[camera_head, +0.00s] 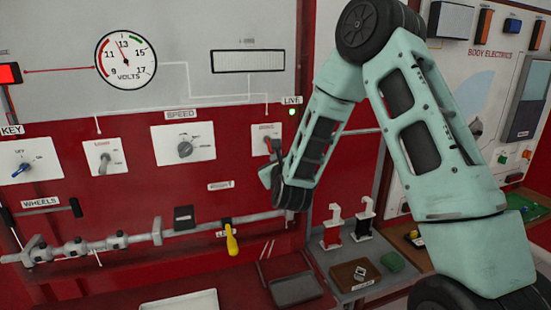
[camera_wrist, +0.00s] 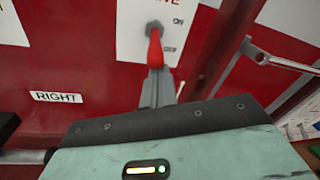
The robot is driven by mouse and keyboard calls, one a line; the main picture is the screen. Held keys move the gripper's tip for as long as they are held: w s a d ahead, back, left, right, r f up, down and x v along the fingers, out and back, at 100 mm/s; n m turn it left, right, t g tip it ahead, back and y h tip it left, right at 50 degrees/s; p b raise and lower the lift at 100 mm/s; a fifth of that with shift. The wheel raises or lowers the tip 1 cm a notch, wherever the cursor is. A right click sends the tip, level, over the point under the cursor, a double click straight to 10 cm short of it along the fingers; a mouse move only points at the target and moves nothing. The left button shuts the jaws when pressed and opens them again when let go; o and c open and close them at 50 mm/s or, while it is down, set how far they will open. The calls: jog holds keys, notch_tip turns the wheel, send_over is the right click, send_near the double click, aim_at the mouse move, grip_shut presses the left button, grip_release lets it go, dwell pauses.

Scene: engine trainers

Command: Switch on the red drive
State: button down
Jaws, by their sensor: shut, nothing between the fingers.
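The red drive switch is a red-tipped lever (camera_wrist: 155,48) on a white panel (camera_wrist: 130,22) marked ON above and OFF below in the wrist view. The lever hangs downward from its grey pivot, toward the OFF mark. In the head view its white panel (camera_head: 263,133) is on the red wall, just left of my forearm, which partly covers it. My gripper (camera_wrist: 160,76) is shut and empty, its grey fingertips at the lever's lower end. I cannot tell whether they touch it. The fingertips are hard to make out in the head view.
The SPEED dial panel (camera_head: 184,145) and KEY panel (camera_head: 27,162) are to the left. A yellow-handled lever (camera_head: 231,240) hangs below. A green lamp (camera_head: 292,112) by LIVE is lit. Red and black clamps (camera_head: 333,232) stand on the bench at lower right.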

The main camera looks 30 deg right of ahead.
jog(key=shift+s+r+g+p, duration=0.1)
jog(key=shift+r+g+p, duration=0.25)
jog(key=shift+g+p, duration=0.05)
jog(key=g+p, duration=0.1)
jog(key=p, duration=0.1)
jog(key=r+g+y+p, duration=0.1)
jog(key=p, duration=0.1)
jog(key=r+g+y+p, duration=0.1)
jog(key=g+p, duration=0.1)
jog(key=shift+s+a+r+n, duration=0.15)
jog(key=shift+s+r+n, duration=0.1)
jog(key=shift+s+n, duration=0.1)
jog(key=shift+r, duration=0.2)
jog(key=shift+r+p, duration=0.3)
jog(key=shift+r, duration=0.3)
jog(key=shift+f, duration=0.1)
